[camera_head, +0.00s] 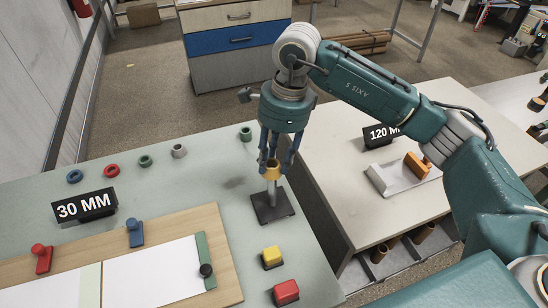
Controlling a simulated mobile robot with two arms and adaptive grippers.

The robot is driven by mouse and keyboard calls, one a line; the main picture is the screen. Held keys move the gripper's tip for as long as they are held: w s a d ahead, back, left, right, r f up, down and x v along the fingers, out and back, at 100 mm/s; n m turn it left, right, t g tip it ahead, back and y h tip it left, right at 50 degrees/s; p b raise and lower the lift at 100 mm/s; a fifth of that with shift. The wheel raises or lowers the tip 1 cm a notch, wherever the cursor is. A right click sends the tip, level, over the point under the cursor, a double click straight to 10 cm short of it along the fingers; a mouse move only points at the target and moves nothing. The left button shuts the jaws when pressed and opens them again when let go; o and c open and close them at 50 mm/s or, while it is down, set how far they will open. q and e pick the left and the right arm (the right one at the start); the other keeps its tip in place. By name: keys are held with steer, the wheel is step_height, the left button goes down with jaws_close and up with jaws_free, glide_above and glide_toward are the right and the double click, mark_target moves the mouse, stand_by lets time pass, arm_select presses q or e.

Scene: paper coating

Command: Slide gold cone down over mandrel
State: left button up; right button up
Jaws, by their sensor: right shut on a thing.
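The gold cone (271,172) is between the fingers of my right gripper (273,160), which is shut on it. The mandrel (272,190) is a grey upright post on a dark square base (273,206), standing near the right edge of the left table. The cone is at the top of the post, in line with it. I cannot tell how far the post reaches inside the cone, as the fingers and cone hide the tip. My left gripper is not in view.
Several coloured rings (145,161) lie along the back of the left table (200,190). A yellow button (271,256) and a red button (285,291) are in front of the mandrel. A wooden board (223,255) with white paper lies at left. A gap separates the right table (330,150).

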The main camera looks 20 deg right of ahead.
steer(key=shift+f+b, duration=1.6)
steer(key=shift+f, duration=0.15)
steer(key=o, duration=1.3)
steer(key=shift+r, duration=0.1)
steer(key=r, duration=0.4)
steer(key=d+r, duration=0.1)
steer(key=r, duration=0.6)
steer(key=shift+s+d+r, duration=0.2)
steer(key=shift+d+r, duration=0.15)
steer(key=shift+r, duration=0.05)
